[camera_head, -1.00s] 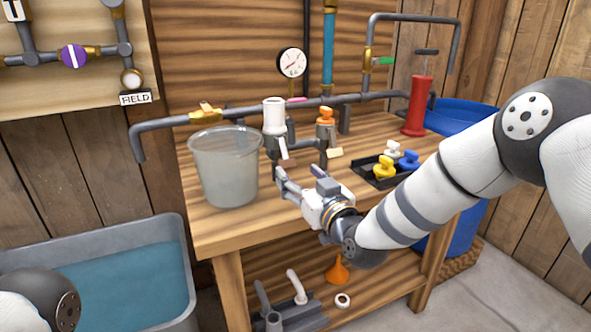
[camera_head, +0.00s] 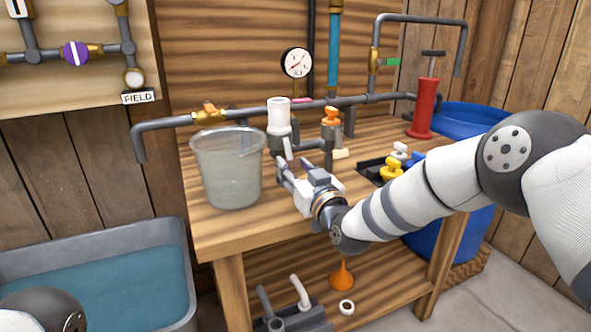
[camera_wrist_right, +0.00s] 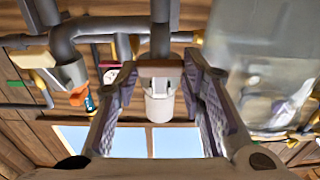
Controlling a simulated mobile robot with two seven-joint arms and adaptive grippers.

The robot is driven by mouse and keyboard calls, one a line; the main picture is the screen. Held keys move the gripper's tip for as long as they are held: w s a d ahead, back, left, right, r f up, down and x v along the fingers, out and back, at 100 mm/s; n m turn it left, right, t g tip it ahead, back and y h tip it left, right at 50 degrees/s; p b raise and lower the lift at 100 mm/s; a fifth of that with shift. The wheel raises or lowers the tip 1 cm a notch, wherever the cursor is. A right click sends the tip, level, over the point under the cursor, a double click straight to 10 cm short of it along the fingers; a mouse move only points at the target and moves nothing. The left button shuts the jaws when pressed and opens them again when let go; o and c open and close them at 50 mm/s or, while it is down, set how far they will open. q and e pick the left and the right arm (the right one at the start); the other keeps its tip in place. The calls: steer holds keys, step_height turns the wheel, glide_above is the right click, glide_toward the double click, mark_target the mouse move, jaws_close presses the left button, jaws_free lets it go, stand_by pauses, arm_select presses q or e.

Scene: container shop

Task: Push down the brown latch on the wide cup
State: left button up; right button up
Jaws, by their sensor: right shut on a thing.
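The white wide cup (camera_head: 279,116) stands upright on a grey pipe fitting near the back edge of the bench. In the right wrist view the white cup (camera_wrist_right: 160,106) appears inverted, with the brown latch (camera_wrist_right: 160,84) across the grey fitting. My right gripper (camera_head: 284,165) is at the fitting below the cup, its fingers closed in on the brown latch from both sides. In the head view the fingers largely cover the latch. Only part of my left arm shows at the lower left; its gripper is out of view.
A translucent bucket (camera_head: 228,180) stands close to the left of my right gripper. An orange-topped valve (camera_head: 330,118) with a pale latch (camera_head: 340,154) is just right. A black tray (camera_head: 371,169) with coloured valves and a red pump (camera_head: 422,108) stand further right.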

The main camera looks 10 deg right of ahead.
steer(key=shift+w+f+t, duration=0.15)
steer(key=shift+f+t, duration=0.15)
steer(key=shift+f, duration=0.3)
steer(key=shift+r, duration=0.35)
steer(key=o, duration=1.1)
steer(key=shift+o, duration=0.2)
steer(key=v, duration=1.2)
steer(key=shift+f, duration=0.1)
